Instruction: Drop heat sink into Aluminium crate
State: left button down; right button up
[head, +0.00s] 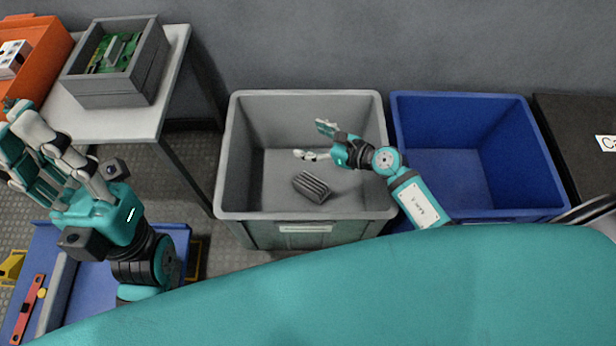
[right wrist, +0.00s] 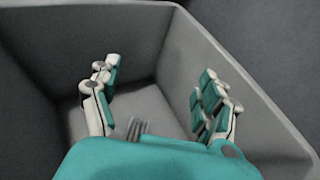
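The heat sink (head: 312,187), a dark grey finned block, shows inside the grey crate (head: 301,216), near the middle of its floor in the head view. In the right wrist view a small part of the heat sink (right wrist: 137,127) shows between the fingers, beyond my teal palm. My right gripper (head: 314,141) reaches over the crate from the right, with its fingers spread apart and nothing between them; it also shows in the right wrist view (right wrist: 155,100). My left gripper (head: 40,160) is at the left, away from the crate. Its fingers are apart and I see nothing in them.
A blue crate (head: 528,150) stands right of the grey one and looks empty. A white table (head: 147,122) at the left bears a grey box (head: 117,90) with a green circuit board and an orange bin (head: 45,55). A black surface is at the far right.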

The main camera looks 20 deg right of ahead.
jog(key=shift+f, duration=0.1)
jog(key=v, duration=1.2)
